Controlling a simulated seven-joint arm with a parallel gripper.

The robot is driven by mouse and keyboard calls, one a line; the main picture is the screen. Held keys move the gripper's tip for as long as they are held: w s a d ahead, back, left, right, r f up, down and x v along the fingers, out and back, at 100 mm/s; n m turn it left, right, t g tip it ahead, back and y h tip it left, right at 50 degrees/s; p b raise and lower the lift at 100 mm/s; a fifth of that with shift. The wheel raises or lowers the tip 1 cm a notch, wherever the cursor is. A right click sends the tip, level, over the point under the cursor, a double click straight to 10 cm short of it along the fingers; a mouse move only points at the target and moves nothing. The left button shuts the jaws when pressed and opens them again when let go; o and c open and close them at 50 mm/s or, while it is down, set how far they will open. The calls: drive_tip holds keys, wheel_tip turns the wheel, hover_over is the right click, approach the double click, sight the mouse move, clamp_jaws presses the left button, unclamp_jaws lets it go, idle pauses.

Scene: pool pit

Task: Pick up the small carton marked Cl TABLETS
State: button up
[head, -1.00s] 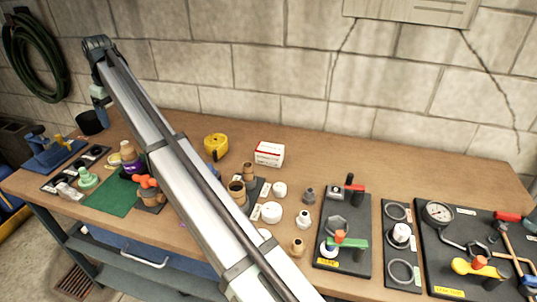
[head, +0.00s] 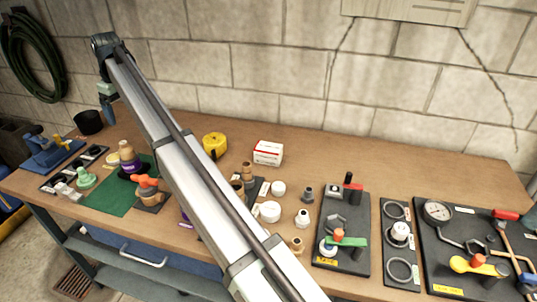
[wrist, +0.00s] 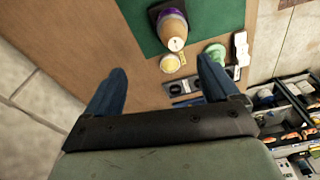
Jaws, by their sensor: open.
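A small white carton with a red band (head: 268,153) stands on the brown workbench (head: 330,150) near the back, right of my arm in the head view. Its print is too small to read. It does not show in the wrist view. My gripper (head: 108,108) is high over the left end of the bench, well to the left of the carton. In the wrist view its two blue fingers (wrist: 162,68) are spread apart with nothing between them.
A yellow tape-measure-like item (head: 215,145) stands left of the carton. White fittings (head: 270,211) and a black valve board (head: 343,240) are in front of it. The block wall is close behind.

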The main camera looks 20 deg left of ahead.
drive_tip(key=w+d+f+m, duration=0.3)
drive_tip(key=w+d+m, duration=0.1)
drive_tip(key=w+d, duration=2)
drive_tip(key=w+d+f+m, duration=0.1)
drive_tip(key=d+f, duration=0.1)
drive_tip(key=d, duration=0.8)
drive_tip(key=d+f+m, duration=0.1)
drive_tip(key=d+f, duration=0.1)
drive_tip(key=d, duration=0.8)
drive_tip(key=n+y, duration=0.3)
drive_tip(key=n, duration=0.5)
approach(271, 147)
drive_tip(key=x, duration=0.7)
drive_tip(key=shift+w+f, duration=0.25)
drive_tip(key=shift+f, duration=0.05)
drive_tip(key=shift+s+x, duration=0.15)
drive_tip(key=shift+x, duration=1.2)
drive_tip(key=shift+s+x, duration=0.1)
drive_tip(key=shift+x, duration=1.2)
